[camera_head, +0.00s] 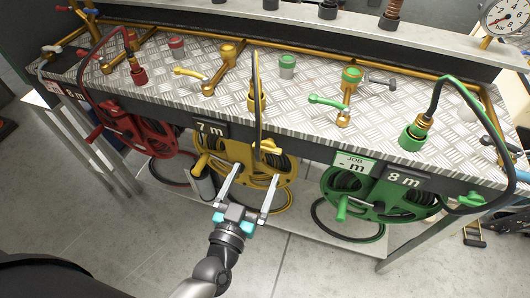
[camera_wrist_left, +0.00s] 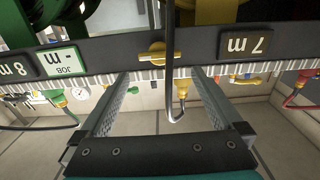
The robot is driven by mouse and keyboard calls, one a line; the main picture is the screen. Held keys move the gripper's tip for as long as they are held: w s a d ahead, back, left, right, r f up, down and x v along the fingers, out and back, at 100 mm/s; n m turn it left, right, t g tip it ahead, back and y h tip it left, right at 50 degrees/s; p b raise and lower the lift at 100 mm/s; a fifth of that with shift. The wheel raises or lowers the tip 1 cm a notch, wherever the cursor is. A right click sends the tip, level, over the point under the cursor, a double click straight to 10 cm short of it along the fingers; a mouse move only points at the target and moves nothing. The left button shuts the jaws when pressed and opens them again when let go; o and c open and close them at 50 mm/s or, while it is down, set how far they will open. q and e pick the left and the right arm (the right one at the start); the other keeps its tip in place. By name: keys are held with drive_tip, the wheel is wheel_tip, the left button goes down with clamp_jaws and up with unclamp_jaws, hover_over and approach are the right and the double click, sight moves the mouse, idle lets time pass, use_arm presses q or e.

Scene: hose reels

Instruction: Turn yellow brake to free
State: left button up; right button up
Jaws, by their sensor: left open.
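The yellow brake (camera_head: 268,147) is a small yellow handle on the bench's dark front rail, right of the "7 m" plate. It also shows in the left wrist view (camera_wrist_left: 158,53), where its bar lies roughly along the rail. The yellow hose reel (camera_head: 240,160) hangs under the bench behind it. My left gripper (camera_head: 252,172) is open and empty in front of the yellow reel. In the left wrist view the brake lies ahead of my fingertips (camera_wrist_left: 160,76), roughly centred between them and seemingly apart. My right gripper is not in view.
The red reel (camera_head: 135,135) is at left and the green reel (camera_head: 380,195) at right. Valves and fittings stand on the metal bench top (camera_head: 310,115). The floor in front is clear.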

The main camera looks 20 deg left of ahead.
sight(266, 150)
use_arm(q)
drive_tip(key=w, duration=0.6)
drive_tip(key=shift+d+b, duration=0.1)
drive_tip(key=shift+b, duration=0.25)
drive_tip(key=shift+w, duration=0.85)
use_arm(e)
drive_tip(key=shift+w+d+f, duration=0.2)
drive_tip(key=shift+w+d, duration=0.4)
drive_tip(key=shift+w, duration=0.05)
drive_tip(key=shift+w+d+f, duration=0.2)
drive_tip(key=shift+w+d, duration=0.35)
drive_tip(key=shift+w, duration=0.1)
use_arm(q)
drive_tip(key=shift+c, duration=0.4)
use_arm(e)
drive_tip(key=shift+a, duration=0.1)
use_arm(q)
drive_tip(key=c, duration=0.9)
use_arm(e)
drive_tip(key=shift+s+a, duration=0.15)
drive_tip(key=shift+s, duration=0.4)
